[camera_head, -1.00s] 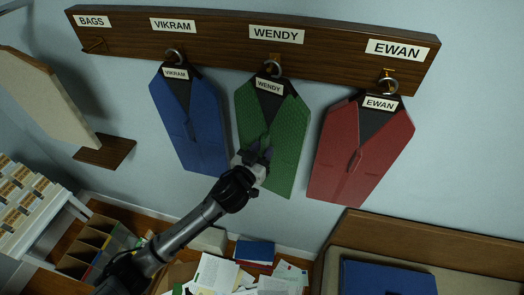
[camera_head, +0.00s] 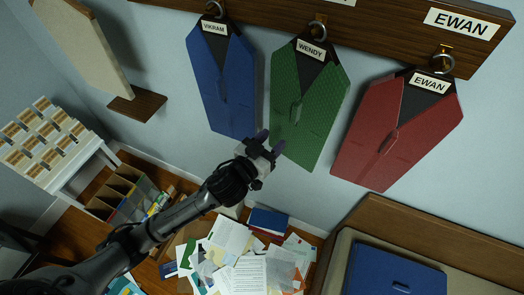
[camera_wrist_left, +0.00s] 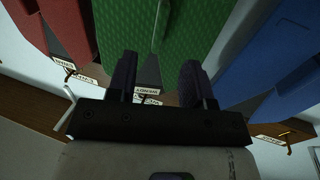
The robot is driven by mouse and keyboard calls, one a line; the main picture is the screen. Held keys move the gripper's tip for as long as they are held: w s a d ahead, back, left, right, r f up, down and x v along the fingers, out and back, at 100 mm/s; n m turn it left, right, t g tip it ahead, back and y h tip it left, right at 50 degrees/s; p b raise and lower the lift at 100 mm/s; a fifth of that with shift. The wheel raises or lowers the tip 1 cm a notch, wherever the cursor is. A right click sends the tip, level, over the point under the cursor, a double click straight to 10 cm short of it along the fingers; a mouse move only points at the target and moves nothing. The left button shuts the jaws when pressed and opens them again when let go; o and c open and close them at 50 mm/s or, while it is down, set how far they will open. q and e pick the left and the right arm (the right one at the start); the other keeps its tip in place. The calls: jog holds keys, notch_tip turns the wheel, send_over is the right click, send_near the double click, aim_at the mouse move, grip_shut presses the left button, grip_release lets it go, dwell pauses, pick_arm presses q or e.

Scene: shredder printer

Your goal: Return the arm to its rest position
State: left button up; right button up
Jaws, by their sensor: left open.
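My left gripper (camera_head: 270,146) is open and empty in the head view, in front of the lower left part of the green Wendy jacket (camera_head: 306,107). In the left wrist view its two fingers (camera_wrist_left: 160,80) stand apart with the green jacket (camera_wrist_left: 155,32) beyond them. I cannot tell how large the gap to the jacket is. The blue Vikram jacket (camera_head: 222,82) hangs to the left and the red Ewan jacket (camera_head: 395,138) to the right, each on a hook. My right gripper is not in view.
A wooden rack (camera_head: 385,28) runs along the wall above. Loose papers (camera_head: 235,260) cover the floor below. A white shelf unit (camera_head: 52,148) and a box of folders (camera_head: 128,192) stand at left. A blue case (camera_head: 393,270) lies at lower right.

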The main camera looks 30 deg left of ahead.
pick_arm(q)
jog(key=shift+s+a, duration=0.15)
jog(key=shift+s, duration=0.85)
jog(key=shift+s+a, duration=0.15)
jog(key=shift+s, duration=0.8)
jog(key=s+a+f+m+g+y, duration=0.3)
jog(key=s+a+f+g+y, duration=0.1)
jog(key=f+g, duration=0.2)
jog(key=s+d+f+n+g+h, duration=0.1)
jog(key=s+f+g, duration=0.2)
jog(key=s+f, duration=0.35)
jog(key=s+d+f+n+g, duration=0.1)
jog(key=s+f+g, duration=0.25)
jog(key=s, duration=0.65)
jog(key=s+d+f+n+g+h, duration=0.1)
jog(key=s+f+g, duration=0.1)
jog(key=s+f, duration=0.45)
notch_tip(320, 180, up, 16)
jog(key=p, duration=1.4)
jog(key=shift+s+r, duration=0.15)
jog(key=shift+s, duration=0.05)
